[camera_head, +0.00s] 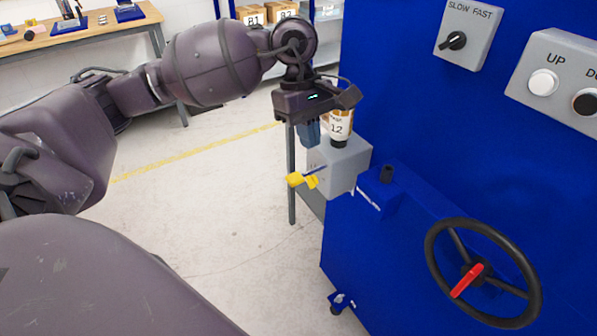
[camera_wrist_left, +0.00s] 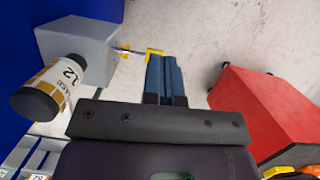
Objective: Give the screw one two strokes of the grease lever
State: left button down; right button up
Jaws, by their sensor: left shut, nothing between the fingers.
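The grease unit is a grey box (camera_head: 345,165) on the side of the blue machine, with a reservoir bottle (camera_head: 340,127) marked 12 on top. Its lever, a thin rod with a yellow end (camera_head: 300,180), sticks out to the left. In the left wrist view the box (camera_wrist_left: 85,45), bottle (camera_wrist_left: 45,92) and yellow lever end (camera_wrist_left: 154,53) also show. My left gripper (camera_head: 312,143) is shut and empty, pointing down just above the lever; its blue fingertips (camera_wrist_left: 164,60) appear beside the yellow end. I cannot tell whether they touch. My right gripper is out of view.
The blue machine (camera_head: 390,270) fills the right, with a black handwheel (camera_head: 483,272), a speed knob (camera_head: 453,41) and UP button (camera_head: 543,83). A red cabinet (camera_wrist_left: 268,112) stands right in the left wrist view. A workbench (camera_head: 80,35) is far back; floor between is clear.

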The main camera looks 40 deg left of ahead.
pick_arm(q)
jog(key=a+y, duration=0.1)
jog(key=w+a+r+y, duration=0.1)
jog(key=a+r, duration=0.1)
jog(key=a, duration=0.1)
jog(key=shift+w+a+r+m+t+y, duration=0.1)
jog(key=shift+w+m+t+y, duration=0.1)
jog(key=shift+m+t+y, duration=0.15)
jog(key=b, duration=0.2)
send_near(295, 178)
notch_tip(295, 178, down, 6)
jog(key=shift+f, duration=0.8)
